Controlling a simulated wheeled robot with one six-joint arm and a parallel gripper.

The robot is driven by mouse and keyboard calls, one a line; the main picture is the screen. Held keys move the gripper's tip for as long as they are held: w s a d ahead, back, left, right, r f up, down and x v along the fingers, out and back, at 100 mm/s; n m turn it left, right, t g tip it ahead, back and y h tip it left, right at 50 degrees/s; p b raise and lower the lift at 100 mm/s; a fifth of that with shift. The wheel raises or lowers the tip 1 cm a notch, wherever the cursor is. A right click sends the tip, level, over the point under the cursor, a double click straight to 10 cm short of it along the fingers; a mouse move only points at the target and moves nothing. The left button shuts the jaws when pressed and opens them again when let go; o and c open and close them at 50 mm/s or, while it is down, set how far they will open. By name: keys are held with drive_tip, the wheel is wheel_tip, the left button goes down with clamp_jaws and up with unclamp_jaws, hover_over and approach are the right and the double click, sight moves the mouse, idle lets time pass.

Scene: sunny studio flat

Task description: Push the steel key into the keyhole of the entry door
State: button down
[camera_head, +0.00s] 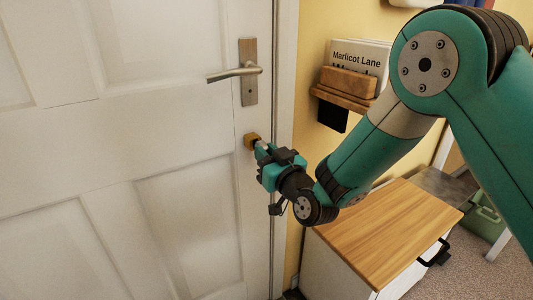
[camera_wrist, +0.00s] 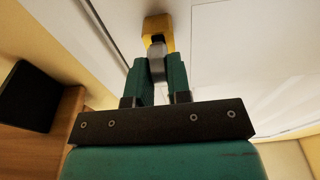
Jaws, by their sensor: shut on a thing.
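The white entry door (camera_head: 150,150) fills the left of the head view, with a lever handle (camera_head: 235,73) on a steel plate. Below the handle is a brass-coloured keyhole block (camera_head: 251,140), which also shows at the top of the wrist view (camera_wrist: 157,28). My gripper (camera_head: 262,149) is shut on the grey steel key (camera_wrist: 156,68), whose head sits between the two green fingers in the wrist view. The key points at the block's dark opening, and its front end is at or very near it. I cannot tell whether the tip is inside.
A wooden wall rack (camera_head: 345,100) with papers and a dark hanging piece is on the yellow wall right of the door. A wood-topped cabinet (camera_head: 385,225) stands below my arm. A green box (camera_head: 484,215) is on the floor at right.

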drive_tip(key=shift+w+a+r+p, duration=0.15)
drive_tip(key=shift+w+a+p, duration=0.1)
drive_tip(key=shift+w+p, duration=0.2)
idle(1.4)
drive_tip(key=c, duration=0.5)
unclamp_jaws()
drive_tip(key=shift+s+f, duration=0.15)
drive_tip(key=shift+f, duration=0.05)
drive_tip(key=shift+s+d+f+b, duration=0.1)
drive_tip(key=shift+s+d+b, duration=0.15)
drive_tip(key=shift+b, duration=0.6)
drive_tip(key=b+v, duration=0.6)
drive_tip(key=b, duration=0.2)
drive_tip(key=shift+s, duration=0.1)
